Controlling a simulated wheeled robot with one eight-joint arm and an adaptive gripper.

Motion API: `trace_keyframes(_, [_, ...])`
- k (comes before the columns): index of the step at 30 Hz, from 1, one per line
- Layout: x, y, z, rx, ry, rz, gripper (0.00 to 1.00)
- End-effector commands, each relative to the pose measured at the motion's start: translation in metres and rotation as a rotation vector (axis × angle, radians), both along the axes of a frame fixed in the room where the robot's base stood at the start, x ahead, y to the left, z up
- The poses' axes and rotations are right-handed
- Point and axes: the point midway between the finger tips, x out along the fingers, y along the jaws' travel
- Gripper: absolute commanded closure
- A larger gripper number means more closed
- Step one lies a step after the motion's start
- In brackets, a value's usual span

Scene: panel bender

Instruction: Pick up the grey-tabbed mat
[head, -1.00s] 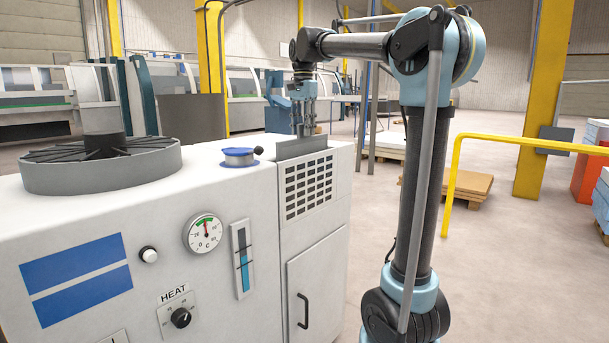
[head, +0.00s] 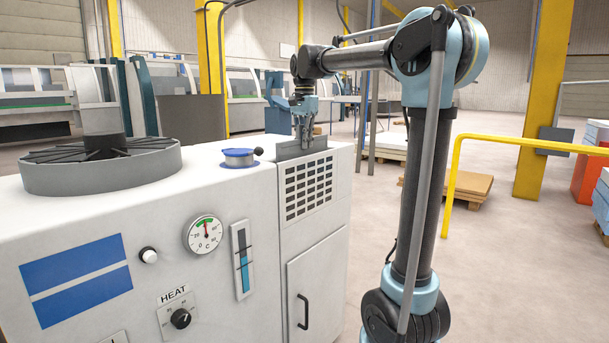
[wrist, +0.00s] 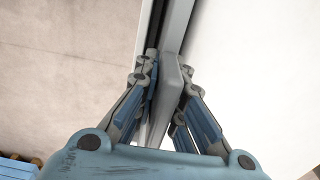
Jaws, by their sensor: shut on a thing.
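The grey tab of the mat (head: 290,152) stands up as a thin plate from the top right end of the white machine, above the grille. The rest of the mat is hidden inside the machine. My gripper (head: 306,138) points down at the tab and is shut on it. In the wrist view the tab (wrist: 172,85) is pinched between the blue-padded fingers, with one finger on each side.
The white machine (head: 90,225) has a round black-finned fan housing (head: 100,168) and a blue-rimmed cap (head: 239,157) on top, left of my gripper. A yellow rail (head: 520,144) stands at the right. Open floor lies between.

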Motion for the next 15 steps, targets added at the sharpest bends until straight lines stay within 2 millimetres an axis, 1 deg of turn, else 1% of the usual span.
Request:
trace_keyframes(8, [0.000,0.000,0.004,0.000,0.000,0.000,1.00])
trace_keyframes(11, [0.000,0.000,0.013,0.000,0.000,0.000,1.00])
trace_keyframes(15, [0.000,0.000,0.036,0.000,0.000,0.000,1.00])
